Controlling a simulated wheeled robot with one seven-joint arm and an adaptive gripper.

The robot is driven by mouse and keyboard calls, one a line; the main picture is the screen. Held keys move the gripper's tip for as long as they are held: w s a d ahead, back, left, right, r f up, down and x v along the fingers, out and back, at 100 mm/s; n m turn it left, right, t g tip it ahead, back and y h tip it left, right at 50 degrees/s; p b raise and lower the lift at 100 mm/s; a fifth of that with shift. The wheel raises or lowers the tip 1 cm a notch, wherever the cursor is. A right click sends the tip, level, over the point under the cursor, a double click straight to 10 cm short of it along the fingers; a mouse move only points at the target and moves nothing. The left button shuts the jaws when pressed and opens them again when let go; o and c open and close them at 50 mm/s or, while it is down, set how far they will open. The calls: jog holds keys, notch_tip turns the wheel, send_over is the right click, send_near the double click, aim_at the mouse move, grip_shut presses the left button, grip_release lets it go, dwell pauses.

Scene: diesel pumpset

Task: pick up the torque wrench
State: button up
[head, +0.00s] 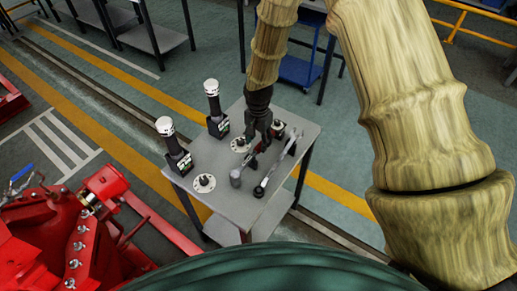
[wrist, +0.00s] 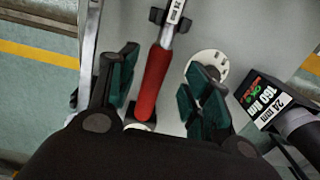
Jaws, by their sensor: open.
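A wrench with a red handle (wrist: 155,82) and a metal shaft labelled "24 mm" lies on the grey table (head: 225,160), and I take it for the torque wrench. In the wrist view my gripper (wrist: 163,92) is open, with one green-padded finger on each side of the red handle and gaps showing between. In the head view my gripper (head: 258,138) hangs over the right part of the table, pointing down and partly hiding the tools there. I cannot tell the height of the fingers above the table.
Two upright black tools with white caps (head: 212,88) (head: 164,126) stand on the table's left side. A boxy tool labelled "24 mm 160 Nm" (wrist: 268,98) is right of my fingers. A long bar tool (head: 275,170) lies near the right edge. Red machinery (head: 85,235) is at left.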

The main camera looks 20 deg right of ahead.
aim_at(258, 146)
jog(key=shift+s+f, duration=0.15)
jog(key=shift+s, duration=0.1)
notch_tip(258, 146, down, 3)
jog(key=shift+a+r+p, duration=0.1)
jog(key=shift+r+p, duration=0.05)
jog(key=shift+p, duration=0.85)
jog(key=shift+s+f+p, duration=0.1)
jog(key=shift+f+p, duration=0.2)
jog(key=shift+f, duration=0.7)
jog(key=shift+c, duration=0.2)
grip_shut()
